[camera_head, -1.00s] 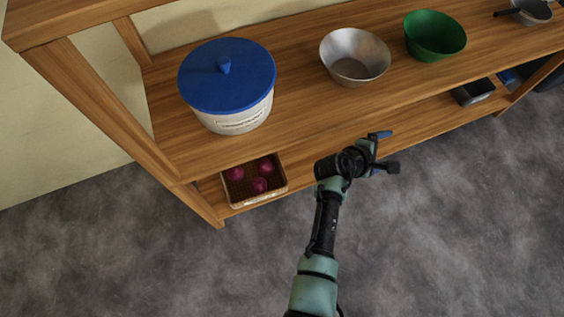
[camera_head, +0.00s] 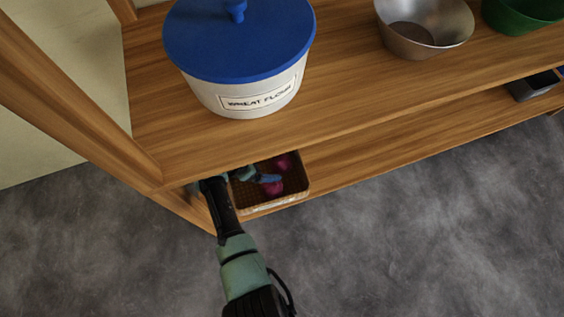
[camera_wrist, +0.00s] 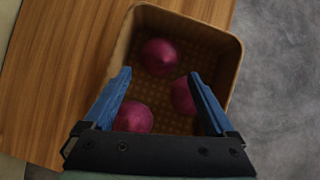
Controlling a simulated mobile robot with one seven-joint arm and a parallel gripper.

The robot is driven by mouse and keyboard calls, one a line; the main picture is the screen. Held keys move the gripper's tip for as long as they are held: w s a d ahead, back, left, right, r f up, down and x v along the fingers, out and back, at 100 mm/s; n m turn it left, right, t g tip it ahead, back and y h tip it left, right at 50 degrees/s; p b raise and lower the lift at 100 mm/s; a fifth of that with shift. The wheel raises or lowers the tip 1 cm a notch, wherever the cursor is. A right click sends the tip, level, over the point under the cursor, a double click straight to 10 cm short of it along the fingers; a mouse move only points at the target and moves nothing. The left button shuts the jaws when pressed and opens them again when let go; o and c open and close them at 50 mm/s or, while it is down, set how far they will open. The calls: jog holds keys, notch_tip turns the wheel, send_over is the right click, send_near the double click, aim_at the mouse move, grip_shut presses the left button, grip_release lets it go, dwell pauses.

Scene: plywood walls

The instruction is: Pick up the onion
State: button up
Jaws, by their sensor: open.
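Three purple-red onions lie in a brown woven basket (camera_wrist: 222,38) on the lower shelf. In the wrist view one onion (camera_wrist: 160,56) is at the far side of the basket. A second onion (camera_wrist: 183,97) is partly behind my right finger, and a third onion (camera_wrist: 133,118) is near my left finger. My gripper (camera_wrist: 160,76) is open, its blue fingers apart over the basket, with nothing held. In the head view the basket (camera_head: 297,189) shows two onions, one at the back (camera_head: 282,163) and one in front (camera_head: 271,188). My gripper (camera_head: 256,176) partly covers the basket there.
The upper shelf (camera_head: 340,85) overhangs the basket. It carries a blue-lidded flour tub (camera_head: 240,100), a metal bowl (camera_head: 425,30) and a green bowl (camera_head: 525,14). A shelf post (camera_head: 75,95) stands at the left.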

aim_at(276, 163)
jog(key=shift+w+d+b+x, duration=0.1)
jog(key=shift+b+x, duration=1.2)
jog(key=shift+x, duration=0.05)
jog(key=shift+w+d+b+x, duration=0.1)
jog(key=shift+w+b+x, duration=0.05)
jog(key=shift+b+x, duration=1.2)
jog(key=shift+r, duration=0.25)
jog(key=c, duration=1.2)
jog(key=shift+r, duration=0.1)
